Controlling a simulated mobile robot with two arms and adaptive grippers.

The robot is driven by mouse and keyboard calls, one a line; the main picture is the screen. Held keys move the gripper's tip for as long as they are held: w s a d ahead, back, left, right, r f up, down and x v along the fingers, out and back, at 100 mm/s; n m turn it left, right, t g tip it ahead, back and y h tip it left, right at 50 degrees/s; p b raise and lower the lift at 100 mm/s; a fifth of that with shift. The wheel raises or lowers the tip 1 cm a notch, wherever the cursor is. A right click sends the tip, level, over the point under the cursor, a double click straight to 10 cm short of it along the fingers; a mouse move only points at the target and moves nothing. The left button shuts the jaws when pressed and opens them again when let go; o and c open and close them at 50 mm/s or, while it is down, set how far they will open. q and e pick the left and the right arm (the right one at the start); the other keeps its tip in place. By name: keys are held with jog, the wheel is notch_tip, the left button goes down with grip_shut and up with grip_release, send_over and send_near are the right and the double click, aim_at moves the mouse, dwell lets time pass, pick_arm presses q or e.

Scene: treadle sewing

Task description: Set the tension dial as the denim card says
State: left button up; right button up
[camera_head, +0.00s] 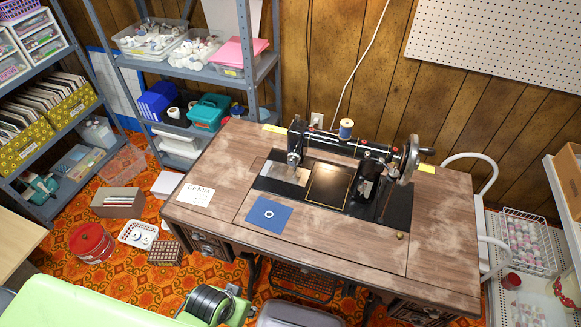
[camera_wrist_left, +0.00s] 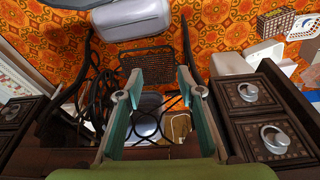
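The black sewing machine (camera_head: 345,145) stands on the wooden treadle table (camera_head: 420,245), with a handwheel at its right end and a blue spool on top. Its needle end (camera_head: 294,158) faces left; the tension dial is too small to make out and its setting cannot be read. A white printed card (camera_head: 195,194) lies at the table's left; its text is too small to read surely. My left gripper (camera_wrist_left: 160,88) is open and empty in the left wrist view, facing the treadle frame under the table. It does not show in the head view. My right gripper shows in neither view.
A blue square with a white ring (camera_head: 268,214) lies near the table's front. Yellow labels (camera_head: 426,168) are at the back and right. Dark drawers with ring pulls (camera_wrist_left: 275,138) flank the treadle. Shelves (camera_head: 190,75) stand behind left; a wire basket (camera_head: 528,240) stands right.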

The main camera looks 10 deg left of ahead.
aim_at(291, 163)
pick_arm(q)
jog(key=w+d+r+n+t+h, duration=0.3)
jog(key=w+d+r+n, duration=0.15)
jog(key=r, duration=0.25)
jog(key=w+d+r+n+t+h+b, duration=0.1)
jog(key=w+d+r+n+t+h, duration=0.15)
jog(key=d+r, duration=0.35)
jog(key=w+d+r+n+t+h, duration=0.2)
jog(key=w+d+r+n, duration=0.25)
jog(key=r, duration=0.35)
jog(key=w+a+r+n+t+y, duration=0.25)
jog(key=w+a+n+t, duration=0.2)
jog(key=n, duration=0.65)
jog(key=w+a+r+n+t+y, duration=0.1)
jog(key=w+a+n+t+y, duration=0.4)
jog(key=n, duration=0.6)
jog(key=w+p, duration=0.1)
jog(key=w, duration=0.2)
jog(key=w+g+h, duration=0.1)
jog(key=w, duration=0.3)
jog(key=w+g+p, duration=0.1)
jog(key=w, duration=0.2)
jog(key=shift+w+d+f+m+p, duration=0.2)
jog(key=shift+w+f+m+p, duration=0.05)
jog(key=shift+w+p, duration=0.1)
jog(key=c, duration=0.9)
